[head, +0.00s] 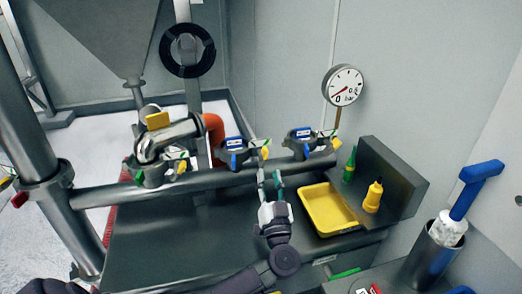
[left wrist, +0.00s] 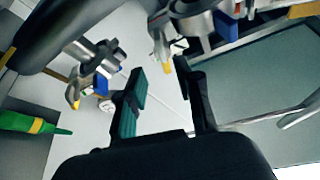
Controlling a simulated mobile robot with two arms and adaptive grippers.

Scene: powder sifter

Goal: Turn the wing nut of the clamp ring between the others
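The middle clamp ring (head: 236,153) sits on the horizontal grey pipe, between a left clamp ring (head: 158,172) and a right clamp ring (head: 306,142). Its wing nut (head: 264,152) has a yellow end at the right of the ring. In the left wrist view, a wing nut with a yellow tip (left wrist: 162,47) hangs just ahead of my fingertips. My left gripper (head: 269,178) is open and empty, just below the middle wing nut; its spread fingers also show in the left wrist view (left wrist: 160,82). Contact with the nut is not visible. My right gripper is not in view.
A pressure gauge (head: 343,85) is behind. A blue-handled tool (head: 474,190) stands in a metal cylinder at right.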

